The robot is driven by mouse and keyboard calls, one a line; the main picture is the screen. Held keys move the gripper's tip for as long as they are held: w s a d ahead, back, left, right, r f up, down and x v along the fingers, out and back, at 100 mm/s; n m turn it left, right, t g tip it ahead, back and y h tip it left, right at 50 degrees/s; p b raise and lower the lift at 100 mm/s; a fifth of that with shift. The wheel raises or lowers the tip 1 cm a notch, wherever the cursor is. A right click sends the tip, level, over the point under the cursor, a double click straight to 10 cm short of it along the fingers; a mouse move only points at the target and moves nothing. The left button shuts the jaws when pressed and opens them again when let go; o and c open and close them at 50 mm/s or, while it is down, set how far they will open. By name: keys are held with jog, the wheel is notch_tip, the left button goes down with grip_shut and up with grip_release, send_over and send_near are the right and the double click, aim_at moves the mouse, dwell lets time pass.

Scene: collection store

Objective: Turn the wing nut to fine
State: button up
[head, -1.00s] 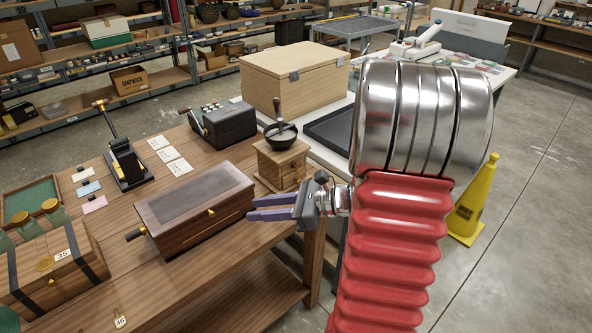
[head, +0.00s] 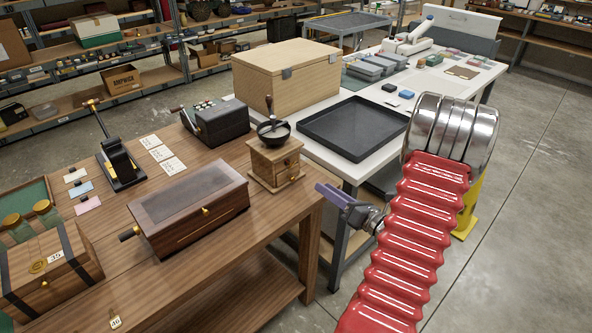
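A wooden coffee grinder (head: 275,161) with a drawer, a dark bowl-shaped top and a crank handle (head: 269,108) stands near the right end of the brown wooden table. I cannot make out a wing nut on it at this size. My gripper (head: 325,189), with purple fingers, is to the right of and a little below the grinder in the head view, apart from it, beyond the table's right end. Its fingers appear slightly apart with nothing between them, seen at a steep angle.
A long wooden box (head: 190,210) and a dark crank machine (head: 215,124) share the wooden table (head: 225,258). Behind stand a large wooden chest (head: 287,77) and a black tray (head: 353,127) on a white table. A yellow cone is partly hidden behind my arm.

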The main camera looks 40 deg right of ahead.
aim_at(290, 164)
jog(key=shift+w, duration=0.1)
jog(key=w, duration=1.3)
jog(key=shift+w+a, duration=0.2)
jog(key=shift+w, duration=0.15)
grip_shut()
